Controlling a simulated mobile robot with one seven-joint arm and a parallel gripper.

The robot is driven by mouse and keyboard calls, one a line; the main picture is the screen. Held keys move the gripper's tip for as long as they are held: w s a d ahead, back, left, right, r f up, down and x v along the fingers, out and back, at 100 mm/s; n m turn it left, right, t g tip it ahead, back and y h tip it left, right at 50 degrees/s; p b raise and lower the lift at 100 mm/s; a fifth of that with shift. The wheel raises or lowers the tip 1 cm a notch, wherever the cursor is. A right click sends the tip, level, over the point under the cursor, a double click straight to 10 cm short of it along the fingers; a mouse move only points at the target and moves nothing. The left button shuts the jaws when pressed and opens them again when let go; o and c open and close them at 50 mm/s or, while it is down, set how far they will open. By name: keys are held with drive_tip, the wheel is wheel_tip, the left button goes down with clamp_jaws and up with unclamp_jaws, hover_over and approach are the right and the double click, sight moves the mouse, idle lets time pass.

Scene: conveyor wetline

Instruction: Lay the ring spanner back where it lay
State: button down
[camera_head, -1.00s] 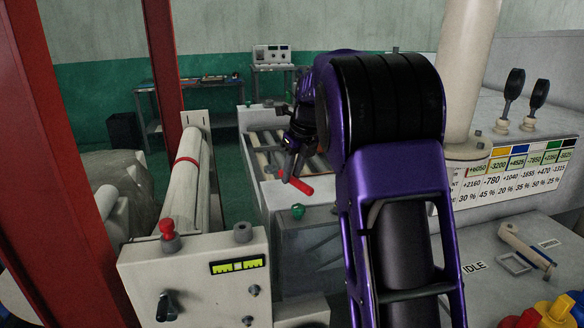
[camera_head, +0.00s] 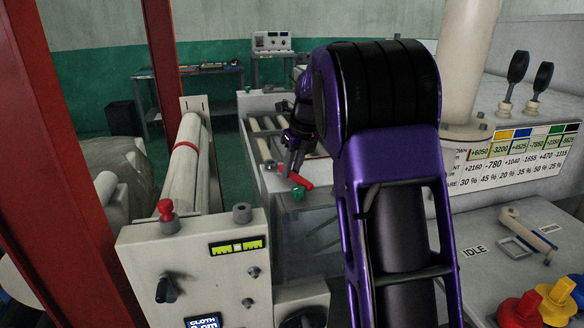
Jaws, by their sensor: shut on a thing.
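My gripper (camera_head: 291,172) hangs from the purple arm in the middle of the head view, small and partly hidden by the wrist. It is shut on a slim red tool (camera_head: 302,181), which I take for the ring spanner. The red end sticks out to the right of the fingers, tilted down to the right. It appears just above a green knob (camera_head: 298,194) on the grey machine's near edge. I cannot tell whether the tool touches anything. Its ring ends are not clear.
A roller bed (camera_head: 262,140) lies behind the gripper. A grey panel (camera_head: 510,235) with red, yellow and blue knobs is at right. A bench (camera_head: 205,75) stands behind.

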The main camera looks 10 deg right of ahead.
drive_tip(key=shift+f, duration=0.1)
drive_tip(key=c, duration=0.6)
unclamp_jaws()
drive_tip(key=p+v, duration=0.2)
drive_tip(key=v, duration=1.5)
drive_tip(key=shift+r, duration=0.2)
